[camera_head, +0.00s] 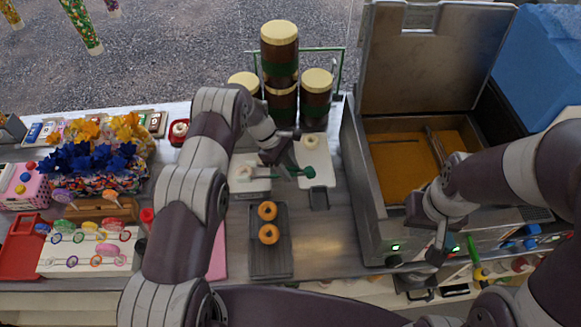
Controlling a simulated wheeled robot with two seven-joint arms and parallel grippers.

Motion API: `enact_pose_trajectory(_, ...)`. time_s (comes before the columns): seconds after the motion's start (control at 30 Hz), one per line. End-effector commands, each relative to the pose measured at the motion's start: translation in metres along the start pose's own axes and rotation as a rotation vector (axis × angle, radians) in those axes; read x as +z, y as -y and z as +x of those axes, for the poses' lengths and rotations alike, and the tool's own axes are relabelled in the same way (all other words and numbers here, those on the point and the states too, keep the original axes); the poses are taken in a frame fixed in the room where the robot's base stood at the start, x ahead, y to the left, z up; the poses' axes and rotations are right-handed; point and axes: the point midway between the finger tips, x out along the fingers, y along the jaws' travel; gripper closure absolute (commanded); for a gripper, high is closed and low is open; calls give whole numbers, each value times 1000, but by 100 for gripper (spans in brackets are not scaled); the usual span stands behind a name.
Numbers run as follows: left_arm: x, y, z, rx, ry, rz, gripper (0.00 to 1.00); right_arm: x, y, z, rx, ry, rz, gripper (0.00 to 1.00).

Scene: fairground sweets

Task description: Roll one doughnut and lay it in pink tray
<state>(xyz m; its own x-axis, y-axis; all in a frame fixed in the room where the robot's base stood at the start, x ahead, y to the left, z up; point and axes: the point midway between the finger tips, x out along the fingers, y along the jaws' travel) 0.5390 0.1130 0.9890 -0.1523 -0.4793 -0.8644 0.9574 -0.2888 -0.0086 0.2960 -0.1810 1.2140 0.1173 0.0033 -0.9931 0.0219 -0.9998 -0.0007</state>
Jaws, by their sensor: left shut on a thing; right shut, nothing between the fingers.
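Two golden-brown ring doughnuts (268,234) lie on a dark grey tray (270,262) in the middle of the counter. A pale round piece (310,142) lies on a white tray (318,168) behind them, and a second pale piece (244,172) sits in a white dish to its left. My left gripper (280,158) is shut on a green tool (297,172) above these white trays; its fingers partly hide the grip. A pink surface (217,258), perhaps the pink tray, shows mostly hidden behind my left arm. My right gripper (424,266) is shut and empty in front of the fryer.
The open fryer (390,160) with orange oil stands to the right, its lid (430,60) raised. Stacked brown jars (280,75) stand at the back. Lollipops (90,240), flowers and a red tray (22,245) fill the left. Bare counter (325,240) lies right of the dark tray.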

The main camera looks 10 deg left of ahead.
Motion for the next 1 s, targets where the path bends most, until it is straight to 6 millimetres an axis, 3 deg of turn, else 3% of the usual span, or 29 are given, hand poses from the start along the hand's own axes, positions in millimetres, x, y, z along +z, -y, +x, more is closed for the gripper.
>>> enact_pose_trajectory(0.47,35,2,20,0,0,1,100,0,0,-5,0,0,0,100)
enact_pose_trajectory(1.0,16,1,9,0,0,1,100,1,0,8,0,0,0,100)
